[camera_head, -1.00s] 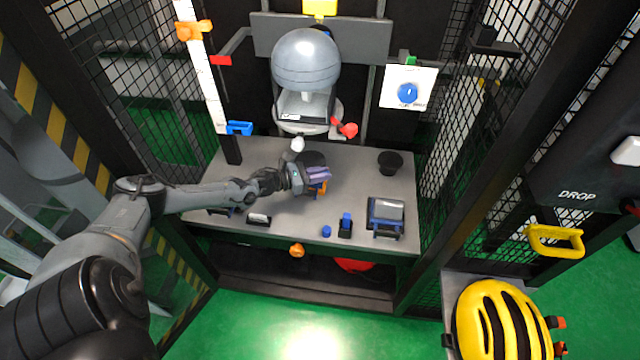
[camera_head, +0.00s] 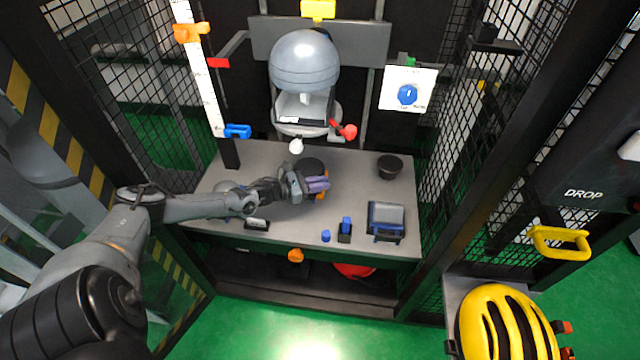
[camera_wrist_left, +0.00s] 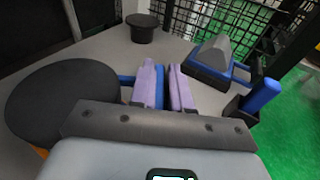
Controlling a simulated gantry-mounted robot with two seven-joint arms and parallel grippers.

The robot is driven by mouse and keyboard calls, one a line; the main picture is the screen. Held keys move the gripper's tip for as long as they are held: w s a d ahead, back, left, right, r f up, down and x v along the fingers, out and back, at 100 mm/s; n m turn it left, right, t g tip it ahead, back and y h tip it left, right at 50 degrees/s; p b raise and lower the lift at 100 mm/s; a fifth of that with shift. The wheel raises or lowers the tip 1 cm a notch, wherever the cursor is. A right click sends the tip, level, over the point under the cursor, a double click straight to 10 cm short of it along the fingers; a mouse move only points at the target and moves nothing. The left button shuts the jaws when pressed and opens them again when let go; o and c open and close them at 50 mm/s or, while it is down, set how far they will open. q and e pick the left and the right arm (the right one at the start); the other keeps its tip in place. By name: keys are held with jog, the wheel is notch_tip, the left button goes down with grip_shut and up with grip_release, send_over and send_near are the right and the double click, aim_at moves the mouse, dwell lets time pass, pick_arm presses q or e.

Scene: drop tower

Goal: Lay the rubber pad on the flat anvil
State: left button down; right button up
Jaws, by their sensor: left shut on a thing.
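A wide black disc (camera_head: 308,166) lies flat at the middle of the bench, below the raised helmet; it also shows at the left of the wrist view (camera_wrist_left: 70,98). I cannot tell whether it is the flat anvil or the rubber pad on top of it. My left gripper (camera_head: 320,185) is at the disc's front right edge, fingers pointing right. In the wrist view its purple fingers (camera_wrist_left: 165,86) are shut on a narrow blue part (camera_wrist_left: 169,90). The fingers hide most of that part, and what it joins is unclear. My right gripper is out of view.
A small black round block (camera_head: 390,166) stands at the back right. A blue-framed grey block (camera_head: 386,219) and a blue peg (camera_head: 346,226) stand at the front right. The grey helmet (camera_head: 305,62) hangs above the back. Bench is bare between disc and back-right block.

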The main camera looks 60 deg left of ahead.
pick_arm(q)
jog(key=shift+a+r, duration=0.1)
jog(key=c, duration=1)
grip_release()
jog(key=shift+s, duration=0.1)
jog(key=p+v, duration=0.4)
jog(key=v, duration=0.6)
jog(key=shift+s+p, duration=0.35)
jog(key=shift+a, duration=0.1)
